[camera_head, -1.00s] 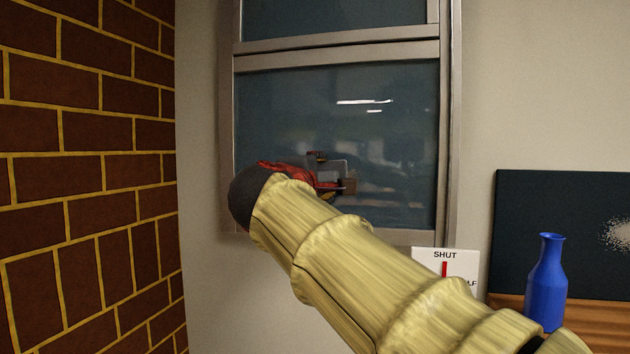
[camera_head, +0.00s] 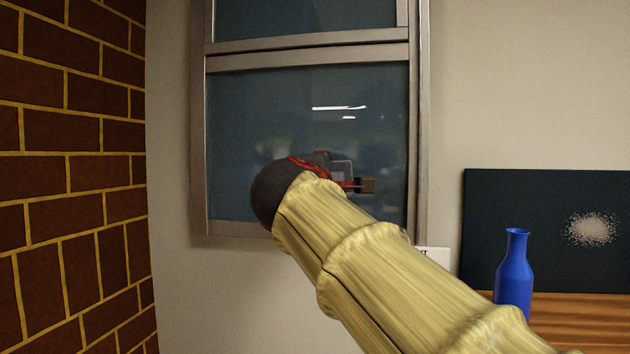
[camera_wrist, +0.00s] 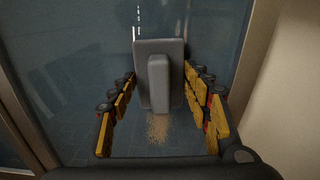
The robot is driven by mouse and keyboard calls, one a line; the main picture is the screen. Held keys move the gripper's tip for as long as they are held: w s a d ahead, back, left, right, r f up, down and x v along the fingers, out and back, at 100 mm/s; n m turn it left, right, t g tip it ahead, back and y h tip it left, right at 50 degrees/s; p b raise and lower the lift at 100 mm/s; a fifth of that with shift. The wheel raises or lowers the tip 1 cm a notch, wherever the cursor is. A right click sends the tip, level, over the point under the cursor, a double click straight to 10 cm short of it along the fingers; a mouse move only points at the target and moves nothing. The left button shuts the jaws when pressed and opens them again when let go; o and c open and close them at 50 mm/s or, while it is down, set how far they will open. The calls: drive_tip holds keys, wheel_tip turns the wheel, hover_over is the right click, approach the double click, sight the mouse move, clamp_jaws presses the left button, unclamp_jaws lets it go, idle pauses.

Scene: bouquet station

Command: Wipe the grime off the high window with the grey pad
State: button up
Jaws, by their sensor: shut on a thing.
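The high window (camera_head: 235,110) has a metal frame and dark glass; its lower pane is behind my arm in the head view. My gripper (camera_head: 358,175) is in front of the pane's lower right part. In the wrist view, my gripper (camera_wrist: 162,115) has its yellow-padded fingers on both sides of the grey pad (camera_wrist: 172,50), shut on its raised grip. The pad's flat face is toward the glass; whether it touches cannot be told. A tan speckled grime patch (camera_wrist: 158,127) shows on the glass just below the pad. The grime is not discernible in the head view.
A brick wall (camera_head: 75,180) stands at the left. At the right, a blue bottle (camera_head: 514,275) stands on a wooden surface (camera_head: 570,335) before a dark panel (camera_head: 500,195) with a pale speckled patch. A white sign (camera_head: 433,256) is partly hidden by my arm.

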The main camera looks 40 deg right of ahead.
drive_tip(key=shift+s+d+f+b, duration=0.1)
drive_tip(key=shift+s+b, duration=0.05)
drive_tip(key=shift+b, duration=0.15)
drive_tip(key=w+a+b, duration=0.1)
drive_tip(key=w+a, duration=0.8)
drive_tip(key=w, duration=0.3)
drive_tip(key=shift+a, duration=0.15)
idle(1.3)
drive_tip(key=b+v, duration=0.2)
drive_tip(key=v, duration=0.4)
idle(0.4)
drive_tip(key=shift+s, duration=0.1)
drive_tip(key=v, duration=0.3)
drive_tip(key=shift+b, duration=0.35)
